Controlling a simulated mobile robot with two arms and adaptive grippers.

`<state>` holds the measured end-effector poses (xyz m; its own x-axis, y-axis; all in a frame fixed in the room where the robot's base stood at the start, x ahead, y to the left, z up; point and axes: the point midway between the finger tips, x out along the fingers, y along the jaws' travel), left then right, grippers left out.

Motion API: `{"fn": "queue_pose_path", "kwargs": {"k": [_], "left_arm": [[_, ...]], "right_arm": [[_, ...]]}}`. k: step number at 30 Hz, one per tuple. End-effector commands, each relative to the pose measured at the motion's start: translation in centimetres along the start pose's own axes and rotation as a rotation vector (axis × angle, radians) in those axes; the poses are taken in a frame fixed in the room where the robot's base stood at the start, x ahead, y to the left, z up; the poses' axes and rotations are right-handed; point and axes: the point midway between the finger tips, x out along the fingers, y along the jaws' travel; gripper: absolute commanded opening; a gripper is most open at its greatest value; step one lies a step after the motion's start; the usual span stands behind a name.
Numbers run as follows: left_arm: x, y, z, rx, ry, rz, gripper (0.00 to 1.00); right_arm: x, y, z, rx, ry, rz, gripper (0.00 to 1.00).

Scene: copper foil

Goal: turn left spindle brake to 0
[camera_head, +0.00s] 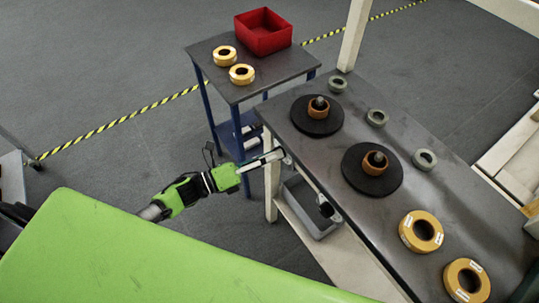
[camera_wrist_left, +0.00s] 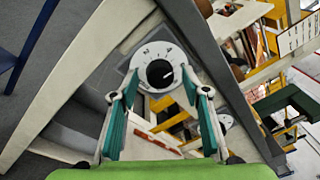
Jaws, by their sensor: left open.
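The left spindle brake is a black round knob (camera_wrist_left: 159,73) on a white dial plate with dark marks, in the left wrist view. Its pointer setting is too small to read for sure. My left gripper (camera_wrist_left: 160,88) is open, with one teal-padded finger on each side of the knob in the picture. I see no contact with the knob. In the head view my left gripper (camera_head: 275,161) is at the left front edge of the metal table (camera_head: 330,155). There its fingers largely cover the left dial. My right gripper is not in view.
A second dial (camera_head: 328,208) sits farther right on the table's front. Two black discs (camera_head: 317,116) with copper rolls, grey rings (camera_head: 377,117) and yellow rolls (camera_head: 421,231) are on top. A grey bin (camera_head: 310,220) is below. A side table holds a red box (camera_head: 263,33).

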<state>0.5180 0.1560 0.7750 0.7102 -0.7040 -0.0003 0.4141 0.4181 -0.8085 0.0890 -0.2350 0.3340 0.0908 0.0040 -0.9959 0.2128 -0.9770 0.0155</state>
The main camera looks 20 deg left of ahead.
Motion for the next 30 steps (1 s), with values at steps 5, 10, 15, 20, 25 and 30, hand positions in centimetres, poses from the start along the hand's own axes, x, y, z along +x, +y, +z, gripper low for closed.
{"fn": "queue_pose_path", "kwargs": {"k": [5,10,15,20,25,30], "left_arm": [[-0.02,0.03,-0.02,0.0,0.0,0.0,0.43],[-0.04,0.03,-0.02,0.0,0.0,0.001,0.04],[-0.05,0.04,-0.01,-0.002,0.0,0.001,0.04],[-0.06,0.09,-0.04,-0.027,-0.002,-0.002,0.04],[-0.05,0.18,-0.1,-0.099,-0.007,-0.009,0.04],[-0.05,0.27,-0.15,-0.226,-0.016,-0.021,0.04]], "right_arm": [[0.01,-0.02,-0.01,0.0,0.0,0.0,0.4],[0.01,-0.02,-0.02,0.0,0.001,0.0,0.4],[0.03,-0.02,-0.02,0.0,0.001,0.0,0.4],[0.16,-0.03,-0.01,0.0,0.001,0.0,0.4],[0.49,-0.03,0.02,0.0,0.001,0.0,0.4],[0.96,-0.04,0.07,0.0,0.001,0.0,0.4]]}}
